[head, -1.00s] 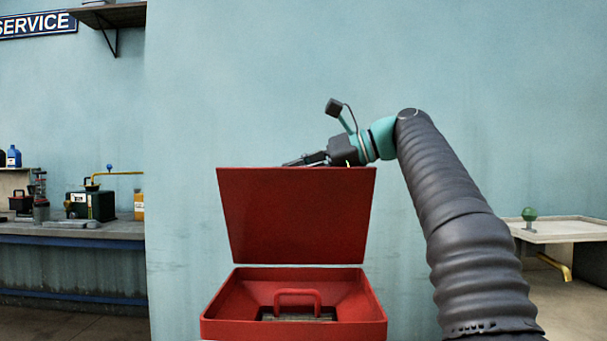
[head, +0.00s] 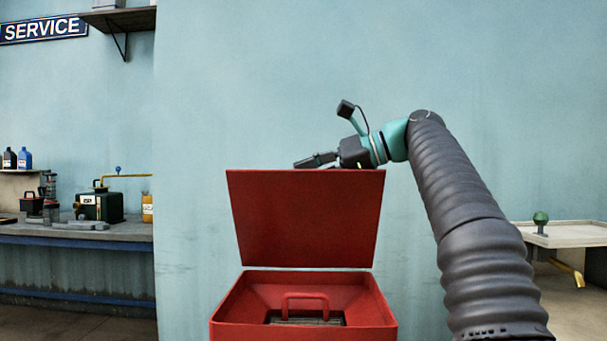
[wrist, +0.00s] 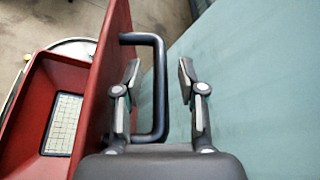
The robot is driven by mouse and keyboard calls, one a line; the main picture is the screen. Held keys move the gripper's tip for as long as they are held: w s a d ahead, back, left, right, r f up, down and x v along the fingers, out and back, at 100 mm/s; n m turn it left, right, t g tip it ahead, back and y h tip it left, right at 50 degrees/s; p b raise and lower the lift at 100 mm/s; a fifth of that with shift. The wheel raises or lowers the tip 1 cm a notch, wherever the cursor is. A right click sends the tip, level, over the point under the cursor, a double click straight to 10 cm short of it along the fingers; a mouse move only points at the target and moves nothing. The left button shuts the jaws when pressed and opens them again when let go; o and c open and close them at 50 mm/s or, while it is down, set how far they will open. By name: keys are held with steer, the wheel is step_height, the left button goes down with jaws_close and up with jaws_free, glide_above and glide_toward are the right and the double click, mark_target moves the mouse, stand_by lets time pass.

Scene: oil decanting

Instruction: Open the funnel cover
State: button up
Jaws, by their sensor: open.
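The red funnel cover (head: 305,217) stands raised, nearly upright, above the back of the red funnel box (head: 226,314) in the head view. The cover (wrist: 112,40) is edge-on in the wrist view, with a black bar handle (wrist: 143,39) on its outer face. My gripper (wrist: 159,70) is open, with the handle's bar near its left finger and apart from the right one. I cannot tell whether the finger touches the handle. In the head view my gripper (head: 305,163) is at the cover's top edge, and the edge hides part of it.
A red inner handle (head: 305,297) stands over the grate in the funnel. A workbench (head: 110,232) with bottles and a green container is at the left. A pale sink table (head: 575,234) stands at the right. A blue wall rises behind the cover.

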steer(key=shift+v, duration=3.5)
